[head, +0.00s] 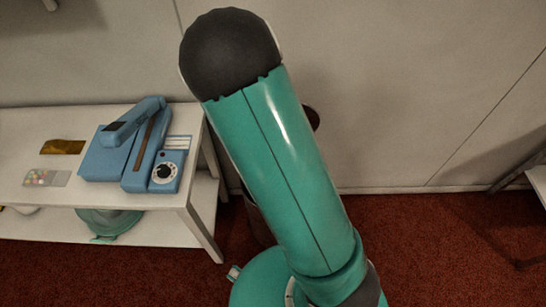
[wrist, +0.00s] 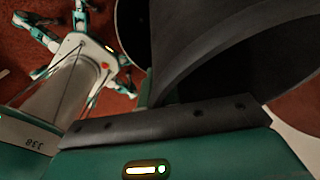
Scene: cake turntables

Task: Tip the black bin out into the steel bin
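The black bin (wrist: 240,45) fills the upper right of the wrist view, very close and tilted. Its dark curved wall runs down to my gripper (wrist: 165,120), which appears shut on it; the fingertips are mostly hidden. In the head view my raised arm covers my gripper and most of what lies behind. A small dark round edge (head: 313,117) shows right of the arm, perhaps part of the black bin. A dark grey bin-like shape (head: 256,216), perhaps the steel bin, stands on the floor behind the arm, mostly hidden.
A white table (head: 100,200) at the left holds a blue device (head: 130,150), a brown packet (head: 62,147) and a clear packet (head: 46,178). A teal-and-clear item (head: 108,222) is on its lower shelf. Another white table edge (head: 538,180) shows at the right. Red carpet between is clear.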

